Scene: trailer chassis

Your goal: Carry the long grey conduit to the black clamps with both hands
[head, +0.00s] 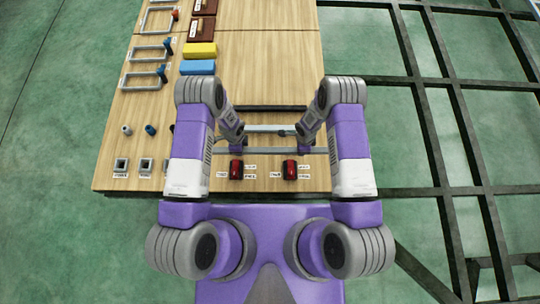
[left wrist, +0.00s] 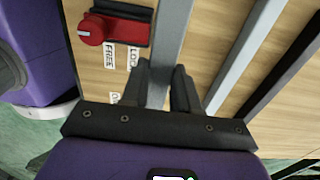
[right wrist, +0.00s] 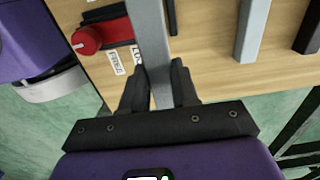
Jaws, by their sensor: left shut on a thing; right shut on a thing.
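The long grey conduit (head: 268,150) runs left to right across the near part of the wooden table. My left gripper (head: 235,149) is shut on it toward its left part. The conduit passes between the fingers in the left wrist view (left wrist: 170,45). My right gripper (head: 304,149) is shut on it toward its right part, as the right wrist view shows (right wrist: 150,45). I cannot tell how far it is above the table. I cannot clearly pick out the black clamps; two red-and-black blocks with red knobs, left (head: 236,169) and right (head: 290,169), are on its near side.
A lighter grey bar (head: 262,128) and a black bar (head: 270,107) lie beyond the conduit. Blue (head: 198,67) and yellow (head: 200,50) blocks and small parts stand on the left. The far tabletop (head: 270,60) is clear. A dark frame (head: 440,120) lies to the right.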

